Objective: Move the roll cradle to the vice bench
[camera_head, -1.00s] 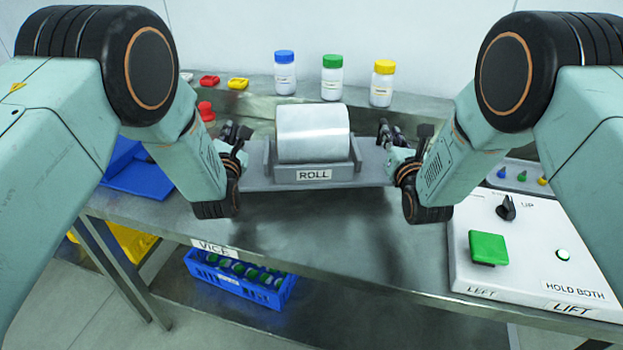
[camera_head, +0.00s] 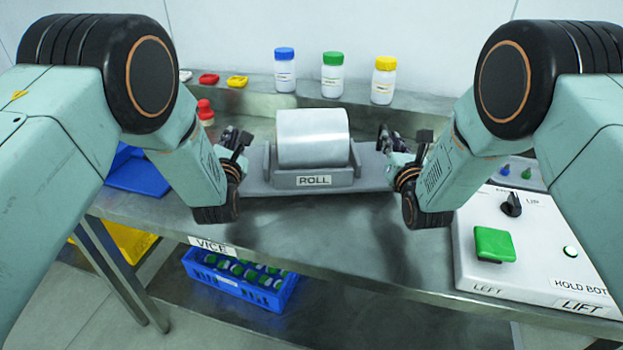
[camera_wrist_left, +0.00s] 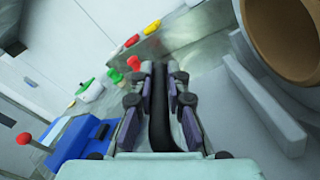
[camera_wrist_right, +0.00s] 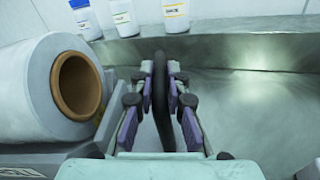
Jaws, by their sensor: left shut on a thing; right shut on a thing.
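The roll cradle (camera_head: 345,177) is a grey tray labelled ROLL with a large white roll (camera_head: 312,138) lying across it. It is level at the vice bench (camera_head: 330,245), over the middle of its metal top; I cannot tell whether its underside touches. My left gripper (camera_head: 236,140) is at the cradle's left end, shut on a dark handle bar, which shows between the fingers in the left wrist view (camera_wrist_left: 160,75). My right gripper (camera_head: 394,140) is at the right end, shut on the other bar, seen in the right wrist view (camera_wrist_right: 160,80).
Bottles with blue (camera_head: 285,75), green (camera_head: 332,78) and yellow (camera_head: 384,82) caps stand on the back ledge. A blue crate (camera_head: 240,280) sits on the lower shelf. The bench front is clear.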

